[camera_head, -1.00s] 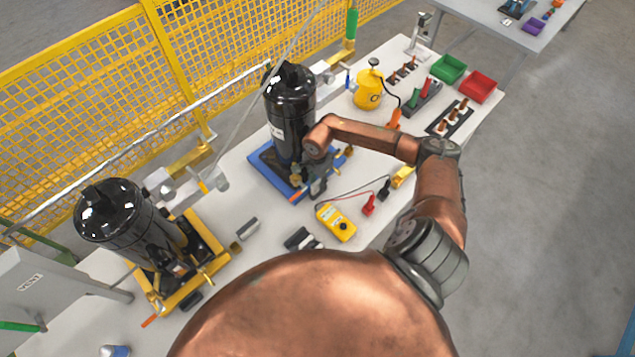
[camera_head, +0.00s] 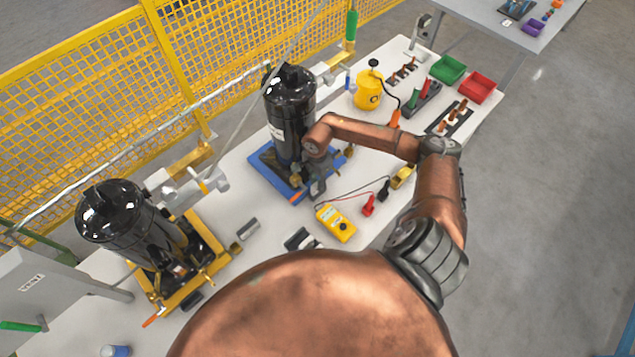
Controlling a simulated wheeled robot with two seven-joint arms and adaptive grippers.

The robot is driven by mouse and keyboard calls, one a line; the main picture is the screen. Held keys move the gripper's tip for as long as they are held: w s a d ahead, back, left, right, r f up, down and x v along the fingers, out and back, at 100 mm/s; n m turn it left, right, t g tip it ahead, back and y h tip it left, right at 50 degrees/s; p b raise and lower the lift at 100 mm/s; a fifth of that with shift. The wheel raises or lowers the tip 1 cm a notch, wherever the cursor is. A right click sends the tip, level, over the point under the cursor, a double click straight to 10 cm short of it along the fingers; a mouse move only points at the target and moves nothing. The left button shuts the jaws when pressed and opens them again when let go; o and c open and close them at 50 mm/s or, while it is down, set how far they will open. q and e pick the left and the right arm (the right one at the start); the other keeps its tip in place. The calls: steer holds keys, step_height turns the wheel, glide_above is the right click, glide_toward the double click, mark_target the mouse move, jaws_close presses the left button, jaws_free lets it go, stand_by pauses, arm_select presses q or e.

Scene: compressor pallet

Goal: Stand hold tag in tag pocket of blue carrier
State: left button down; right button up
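The blue carrier (camera_head: 264,168) lies on the white table under a tall black compressor (camera_head: 291,105). My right gripper (camera_head: 318,188) is at the carrier's near right side, pointing down beside the compressor's base. It is small and dark, and my wrist partly covers it, so I cannot tell whether its fingers are open or shut, or whether they hold anything. A small orange piece (camera_head: 296,199) shows at the carrier's near edge; I cannot tell whether it is the hold tag. The tag pocket cannot be made out. My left gripper is not in view.
A yellow multimeter (camera_head: 336,223) with red and black leads lies close to the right gripper. A yellow carrier (camera_head: 215,262) with another black compressor (camera_head: 118,220) stands at left. Green (camera_head: 448,68) and red (camera_head: 476,87) bins stand at the far end. Yellow mesh fencing (camera_head: 85,100) runs behind the table.

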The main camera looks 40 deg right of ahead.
steer(key=shift+r+p, duration=1.3)
steer(key=shift+r, duration=1.65)
